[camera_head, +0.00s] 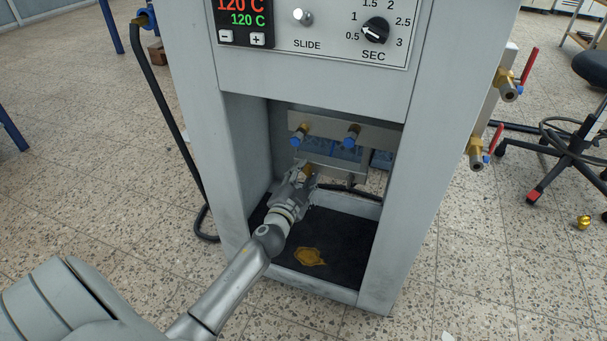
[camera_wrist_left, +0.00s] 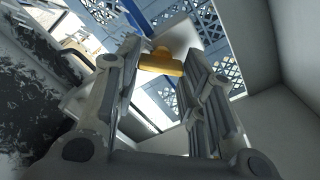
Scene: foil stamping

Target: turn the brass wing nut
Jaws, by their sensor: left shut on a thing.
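The brass wing nut (camera_wrist_left: 160,65) shows as a yellow piece between the fingertips of my left gripper (camera_wrist_left: 163,58) in the left wrist view. In the head view the left gripper (camera_head: 306,172) reaches into the open bay of the grey cabinet, and a little of the wing nut (camera_head: 308,167) shows at its tip. The left gripper is shut on the wing nut. The fingers hide part of the wing nut and most of its mount. My right gripper is in neither view.
The grey cabinet (camera_head: 235,140) has walls on both sides of the bay. Brass fittings with blue ends (camera_head: 352,136) sit on a metal bar above the gripper. A yellow-brown puddle (camera_head: 309,257) lies on the dark bay floor. Valves with red levers (camera_head: 527,66) stick out at the right.

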